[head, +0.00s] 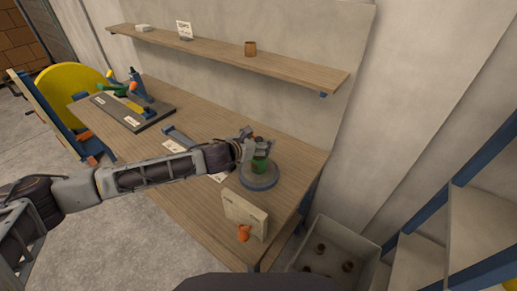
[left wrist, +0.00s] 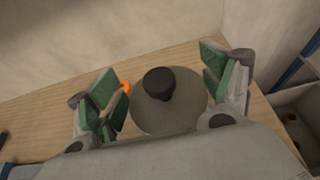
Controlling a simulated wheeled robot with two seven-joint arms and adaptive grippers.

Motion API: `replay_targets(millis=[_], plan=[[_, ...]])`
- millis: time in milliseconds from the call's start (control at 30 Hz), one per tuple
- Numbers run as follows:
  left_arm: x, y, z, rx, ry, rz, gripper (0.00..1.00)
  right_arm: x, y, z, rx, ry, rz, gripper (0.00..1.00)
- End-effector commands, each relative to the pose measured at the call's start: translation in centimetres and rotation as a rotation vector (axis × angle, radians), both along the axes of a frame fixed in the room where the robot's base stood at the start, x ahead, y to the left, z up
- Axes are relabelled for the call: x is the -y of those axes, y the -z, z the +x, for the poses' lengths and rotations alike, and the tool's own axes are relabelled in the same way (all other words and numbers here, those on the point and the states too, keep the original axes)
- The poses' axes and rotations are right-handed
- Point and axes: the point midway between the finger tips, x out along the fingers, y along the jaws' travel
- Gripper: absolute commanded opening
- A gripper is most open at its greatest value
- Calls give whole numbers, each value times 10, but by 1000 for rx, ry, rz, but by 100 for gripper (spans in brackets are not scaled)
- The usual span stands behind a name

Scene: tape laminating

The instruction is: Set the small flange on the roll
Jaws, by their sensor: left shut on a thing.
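My left gripper (head: 258,152) is over a round grey disc (head: 258,182) near the right end of the table. Green shows between the fingers and this disc; I cannot tell there whether it is finger pads or the roll. In the left wrist view, the green-padded fingers (left wrist: 165,92) stand on either side of a grey disc with a dark knob (left wrist: 158,85), which I take as the small flange, gripped at its edges. The gripper hides most of the flange in the head view. The roll is not clearly seen. My right gripper is not in view.
The wooden table (head: 185,135) carries a blue-and-green device on a dark board (head: 132,112) at the left. An upright beige box (head: 245,214) and a small orange thing (head: 243,233) stand in front of the disc. A grey crate (head: 335,245) is at right; a shelf (head: 230,55) hangs behind.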

Motion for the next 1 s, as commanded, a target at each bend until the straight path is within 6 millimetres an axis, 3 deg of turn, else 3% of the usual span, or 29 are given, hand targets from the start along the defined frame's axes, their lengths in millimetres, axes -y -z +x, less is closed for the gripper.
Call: replay_targets(millis=[433,967,1000], plan=[[1,33,0,-1,1,-1,52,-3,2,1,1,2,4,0],[0,39,0,-1,1,-1,52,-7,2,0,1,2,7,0],[0,40,0,-1,0,0,82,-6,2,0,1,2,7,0]])
